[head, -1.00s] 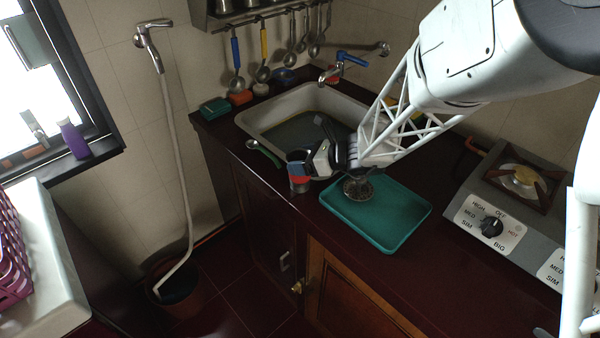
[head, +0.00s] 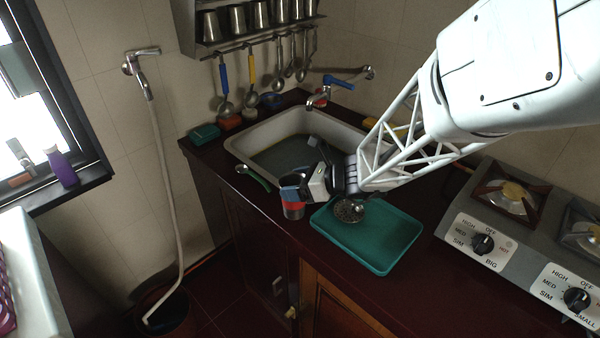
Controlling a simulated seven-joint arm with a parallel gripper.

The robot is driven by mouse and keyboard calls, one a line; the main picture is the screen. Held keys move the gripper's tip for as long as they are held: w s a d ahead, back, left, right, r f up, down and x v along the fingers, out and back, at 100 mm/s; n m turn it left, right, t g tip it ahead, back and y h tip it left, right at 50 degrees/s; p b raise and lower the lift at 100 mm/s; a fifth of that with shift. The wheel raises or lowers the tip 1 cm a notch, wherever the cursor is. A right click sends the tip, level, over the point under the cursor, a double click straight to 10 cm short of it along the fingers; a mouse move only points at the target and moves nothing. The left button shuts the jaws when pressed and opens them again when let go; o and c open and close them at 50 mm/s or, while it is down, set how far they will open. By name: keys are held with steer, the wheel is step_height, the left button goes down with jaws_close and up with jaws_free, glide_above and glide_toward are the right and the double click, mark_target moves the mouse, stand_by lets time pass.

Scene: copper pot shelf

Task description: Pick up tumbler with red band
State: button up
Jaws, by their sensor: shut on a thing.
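The tumbler with the red band (head: 293,210) is a small metal cup at the front edge of the dark red counter, left of the green tray. My gripper (head: 304,186) reaches in from the right and is shut on the tumbler near the band. The dark gripper body hides the tumbler's right side. I cannot tell whether its base touches the counter or is slightly above it.
The green tray (head: 372,252) lies just right of the tumbler, with a round metal strainer (head: 348,211) on it. A green-handled spoon (head: 254,177) lies to the left. The sink (head: 247,142) is behind; the stove (head: 485,238) stands right.

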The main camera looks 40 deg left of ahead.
steer(key=s+d+r, duration=0.1)
steer(key=s+d, duration=0.4)
steer(key=d, duration=0.4)
steer(key=shift+s+d, duration=0.35)
steer(key=shift+s, duration=0.05)
stand_by(0.4)
steer(key=w+a+f, duration=0.3)
steer(key=w+a, duration=0.5)
steer(key=a, duration=0.4)
steer(key=w+a+f, duration=0.3)
steer(key=w+a, duration=0.4)
steer(key=a, duration=0.6)
steer(key=w+a+f+n+g, duration=0.1)
steer(key=w+a+f, duration=0.2)
steer(key=w+a, duration=0.5)
steer(key=a, duration=0.4)
steer(key=shift+w+a+f+h, duration=0.3)
steer(key=shift+w+a+f, duration=0.05)
steer(key=shift+a, duration=0.05)
steer(key=shift+f, duration=0.1)
step_height(320, 180, down, 6)
steer(key=shift+f, duration=1.85)
